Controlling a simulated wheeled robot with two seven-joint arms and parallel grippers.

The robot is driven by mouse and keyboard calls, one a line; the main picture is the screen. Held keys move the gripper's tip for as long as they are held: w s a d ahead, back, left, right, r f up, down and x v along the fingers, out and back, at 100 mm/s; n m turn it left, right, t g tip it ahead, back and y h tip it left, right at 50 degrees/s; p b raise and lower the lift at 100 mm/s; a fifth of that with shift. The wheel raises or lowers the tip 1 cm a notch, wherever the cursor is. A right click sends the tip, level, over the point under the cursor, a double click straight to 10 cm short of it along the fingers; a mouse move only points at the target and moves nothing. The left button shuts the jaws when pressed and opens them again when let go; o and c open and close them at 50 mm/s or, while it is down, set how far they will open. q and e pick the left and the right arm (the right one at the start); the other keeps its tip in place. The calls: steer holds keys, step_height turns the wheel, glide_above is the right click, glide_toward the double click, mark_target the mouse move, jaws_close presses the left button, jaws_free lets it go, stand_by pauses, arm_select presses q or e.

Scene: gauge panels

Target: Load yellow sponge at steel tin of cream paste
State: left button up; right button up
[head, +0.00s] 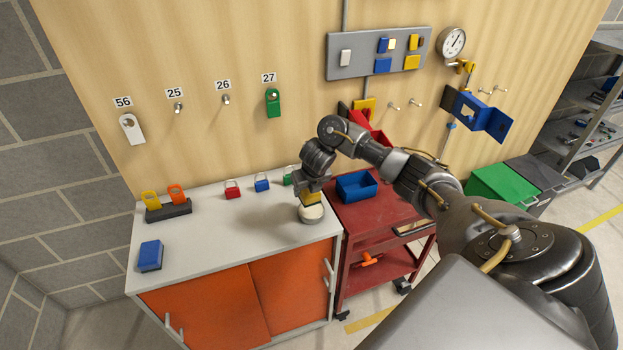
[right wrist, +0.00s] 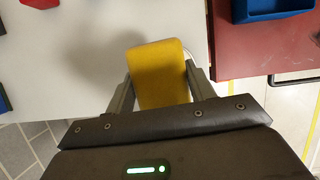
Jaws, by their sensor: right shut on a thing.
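My right gripper (head: 312,190) points down over the white cabinet top and is shut on the yellow sponge (head: 313,198). In the right wrist view the yellow sponge (right wrist: 158,65) sits between the two fingers. The steel tin of cream paste (head: 311,214) stands near the right front edge of the top, directly below the sponge. The sponge appears at the tin's mouth; I cannot tell whether it touches the paste. My left gripper is out of view.
Red, blue and green padlocks (head: 262,183) stand behind the tin. A red cart (head: 375,215) with a blue bin (head: 357,186) adjoins at right.

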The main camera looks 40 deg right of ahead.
mark_target(311, 210)
steer(key=shift+s+d+m, duration=0.2)
steer(key=shift+d+m, duration=0.1)
steer(key=shift+d, duration=0.4)
steer(key=shift+f+b, duration=2.7)
steer(key=shift+f, duration=0.25)
steer(key=shift+a+f+b, duration=0.1)
steer(key=shift+f+b, duration=0.35)
steer(key=shift+f, duration=0.15)
steer(key=shift+r, duration=0.15)
step_height(311, 210, up, 7)
steer(key=p, duration=0.6)
